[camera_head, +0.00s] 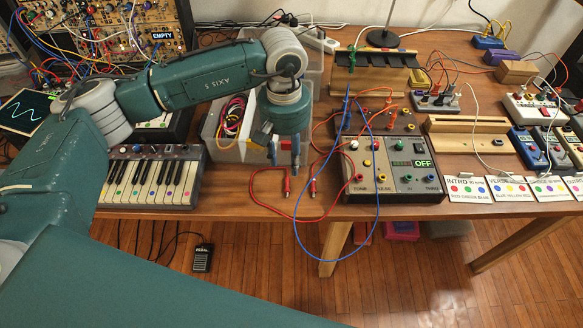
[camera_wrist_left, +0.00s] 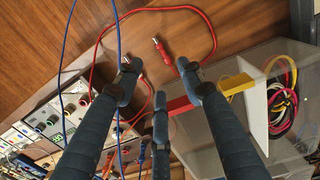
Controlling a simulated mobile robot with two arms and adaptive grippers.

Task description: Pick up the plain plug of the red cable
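A red plug (camera_head: 287,185) with a metal tip lies on the wooden table near its front edge; it also shows in the left wrist view (camera_wrist_left: 162,48). A second red plug (camera_head: 312,187) lies a little to its right. A red cable (camera_head: 297,221) loops over the front edge towards the console. I cannot tell which plug is the plain one. My left gripper (camera_head: 284,163) points down just behind the first plug. In the left wrist view its three fingers (camera_wrist_left: 158,90) are spread, with nothing between them; one partly hides the second plug. My right gripper is not in view.
A clear bin (camera_head: 227,151) with coiled cables stands close left of the gripper. A console (camera_head: 398,180) with knobs stands to the right, and a blue cable (camera_head: 330,258) hangs over the front edge. A keyboard (camera_head: 150,177) lies further left.

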